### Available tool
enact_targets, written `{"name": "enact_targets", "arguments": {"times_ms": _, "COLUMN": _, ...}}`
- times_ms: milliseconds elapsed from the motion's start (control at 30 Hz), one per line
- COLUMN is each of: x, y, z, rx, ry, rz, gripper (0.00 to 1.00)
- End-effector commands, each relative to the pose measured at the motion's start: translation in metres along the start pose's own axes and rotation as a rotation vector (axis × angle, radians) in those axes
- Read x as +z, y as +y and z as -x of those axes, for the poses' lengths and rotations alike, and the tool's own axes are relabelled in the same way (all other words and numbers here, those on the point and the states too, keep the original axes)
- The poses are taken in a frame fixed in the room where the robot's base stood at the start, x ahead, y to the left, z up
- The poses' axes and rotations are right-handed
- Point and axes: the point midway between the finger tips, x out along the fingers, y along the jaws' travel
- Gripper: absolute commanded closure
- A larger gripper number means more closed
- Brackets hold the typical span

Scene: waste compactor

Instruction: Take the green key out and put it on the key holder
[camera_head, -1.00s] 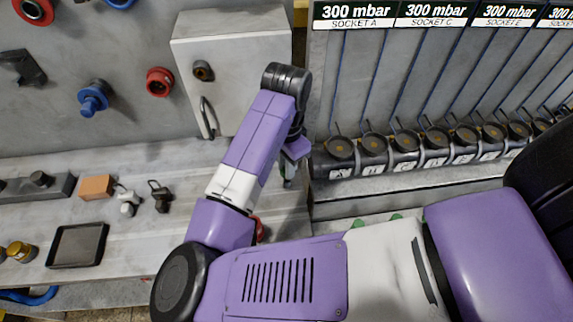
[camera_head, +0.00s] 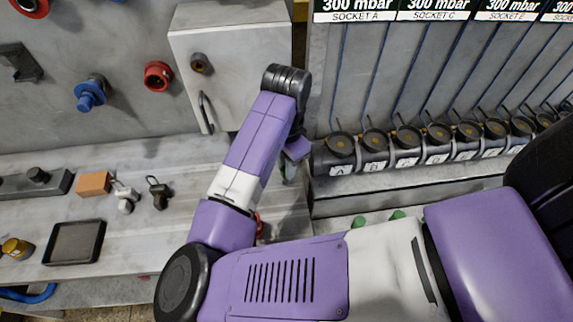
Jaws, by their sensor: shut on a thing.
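My gripper (camera_head: 288,173) hangs at the end of my purple arm, over the right end of the bench beside the socket row. My arm hides much of it. It is shut, and a small greenish patch shows at its fingertips, which fits the green key, though its shape cannot be made out. I cannot pick out the key holder with certainty. Two small key-like pieces, one pale grey (camera_head: 125,196) and one black (camera_head: 158,192), lie on the bench to the left of my gripper.
A grey cabinet (camera_head: 228,75) with a handle is on the wall behind my arm. A row of black round sockets (camera_head: 407,138) runs along the right. A dark tray (camera_head: 75,243) and an orange block (camera_head: 93,184) are on the bench. Green tops (camera_head: 358,222) show behind my arm.

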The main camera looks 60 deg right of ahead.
Motion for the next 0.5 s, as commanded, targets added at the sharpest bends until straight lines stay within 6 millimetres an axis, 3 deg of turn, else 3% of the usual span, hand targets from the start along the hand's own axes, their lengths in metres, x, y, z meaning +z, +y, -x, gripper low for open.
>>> {"name": "enact_targets", "arguments": {"times_ms": 500, "x": -0.0001, "y": 0.0001, "z": -0.0102, "rx": 0.0, "ry": 0.0, "rz": 0.0, "gripper": 1.0}}
